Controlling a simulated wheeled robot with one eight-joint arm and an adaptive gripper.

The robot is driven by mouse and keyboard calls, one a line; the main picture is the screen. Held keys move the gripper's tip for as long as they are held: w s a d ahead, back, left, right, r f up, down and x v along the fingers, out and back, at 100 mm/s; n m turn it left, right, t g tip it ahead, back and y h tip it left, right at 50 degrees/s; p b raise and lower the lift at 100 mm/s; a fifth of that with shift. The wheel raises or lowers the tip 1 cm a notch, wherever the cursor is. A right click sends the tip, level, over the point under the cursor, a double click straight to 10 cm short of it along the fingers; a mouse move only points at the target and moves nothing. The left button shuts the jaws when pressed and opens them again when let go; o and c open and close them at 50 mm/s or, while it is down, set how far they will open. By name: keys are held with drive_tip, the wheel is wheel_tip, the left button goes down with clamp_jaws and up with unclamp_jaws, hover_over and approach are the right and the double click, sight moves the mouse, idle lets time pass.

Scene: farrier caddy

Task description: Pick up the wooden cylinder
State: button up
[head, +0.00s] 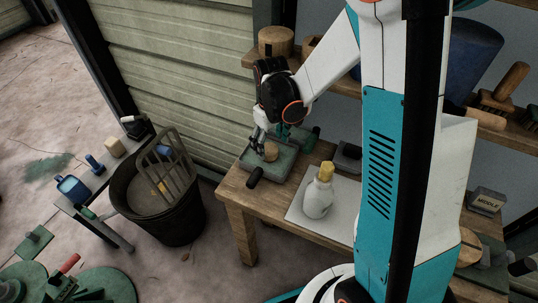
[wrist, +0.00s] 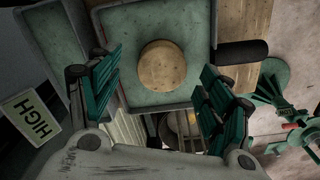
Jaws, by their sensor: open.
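A short wooden cylinder (head: 271,152) stands in a shallow grey-green tray (head: 286,165) on the wooden bench. In the wrist view the round tan top of the cylinder (wrist: 163,67) shows from above, with the tray floor (wrist: 135,92) bare around it. My gripper (head: 264,139) points down just above the cylinder. In the wrist view its teal-padded fingers (wrist: 160,82) are spread wide, one to each side of the cylinder, with nothing between them held. The exact height gap is hard to tell.
A white bottle with a yellow cap (head: 318,195) stands on a pale board right of the tray. The tray's black handle (head: 255,176) sticks out at the bench's front left. A black bucket (head: 176,222) stands on the floor left. Another round wooden piece (head: 275,41) is on the shelf.

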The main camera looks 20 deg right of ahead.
sight(269, 149)
drive_tip(key=f+b, duration=0.1)
drive_tip(key=f, duration=0.1)
drive_tip(key=f+b, duration=0.1)
drive_tip(key=f, duration=0.2)
drive_tip(key=shift+w+a, duration=0.1)
drive_tip(key=shift+a, duration=0.1)
drive_tip(key=shift+r, duration=0.1)
drive_tip(key=c, duration=1.5)
wheel_tip(269, 149, up, 7)
drive_tip(key=p, duration=0.3)
drive_tip(key=shift+r, duration=0.2)
drive_tip(key=s+a+p, duration=0.1)
drive_tip(key=s+a, duration=0.5)
drive_tip(key=s+a+p, duration=0.1)
drive_tip(key=s+a, duration=0.5)
drive_tip(key=shift+s+a+f, duration=0.2)
drive_tip(key=shift+s+a, duration=0.15)
drive_tip(key=shift+s, duration=0.05)
drive_tip(key=o, duration=0.5)
clamp_jaws()
